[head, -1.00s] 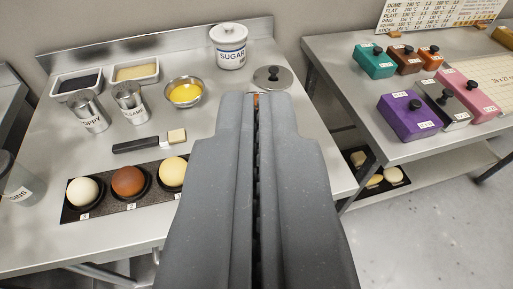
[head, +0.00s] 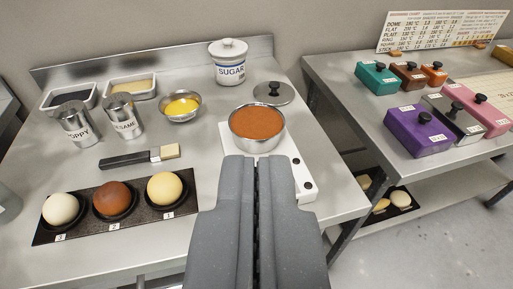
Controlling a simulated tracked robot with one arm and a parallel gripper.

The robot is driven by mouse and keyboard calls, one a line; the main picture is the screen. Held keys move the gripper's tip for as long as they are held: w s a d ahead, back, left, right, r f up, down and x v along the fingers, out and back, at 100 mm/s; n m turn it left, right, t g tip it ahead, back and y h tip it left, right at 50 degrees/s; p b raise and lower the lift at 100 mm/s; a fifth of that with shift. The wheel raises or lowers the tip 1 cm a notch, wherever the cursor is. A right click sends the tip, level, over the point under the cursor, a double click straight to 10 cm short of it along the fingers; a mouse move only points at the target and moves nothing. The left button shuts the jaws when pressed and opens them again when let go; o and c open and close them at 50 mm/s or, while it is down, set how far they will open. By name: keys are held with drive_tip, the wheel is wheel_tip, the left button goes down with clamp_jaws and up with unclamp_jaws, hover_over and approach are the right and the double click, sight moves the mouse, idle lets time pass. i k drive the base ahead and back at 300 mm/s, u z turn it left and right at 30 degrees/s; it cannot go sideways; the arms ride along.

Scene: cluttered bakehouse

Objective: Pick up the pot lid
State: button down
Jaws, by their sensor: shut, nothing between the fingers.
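The pot lid (head: 274,94) is a round grey metal disc with a black knob. It lies flat on the steel table at the back, right of the sugar jar and behind the pot. The pot (head: 257,127) is filled with something orange-brown and stands on a white hot plate (head: 303,178). My gripper (head: 252,160) is shut and empty. In the picture its tips are just below the pot, apart from the lid. Part of the hot plate is hidden behind my gripper.
The sugar jar (head: 229,62) and a bowl of yellow liquid (head: 181,105) stand left of the lid. A brush (head: 140,157) and a black tray (head: 87,224) with three balls lie at left. Coloured boxes (head: 417,131) stand on the right table.

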sight(269, 92)
drive_tip(key=u, duration=0.05)
drive_tip(key=k, duration=1.25)
drive_tip(key=z, duration=0.6)
drive_tip(key=i, duration=2.75)
drive_tip(key=u, duration=0.9)
drive_tip(key=k, duration=0.85)
drive_tip(key=u, duration=0.2)
drive_tip(key=i, duration=0.5)
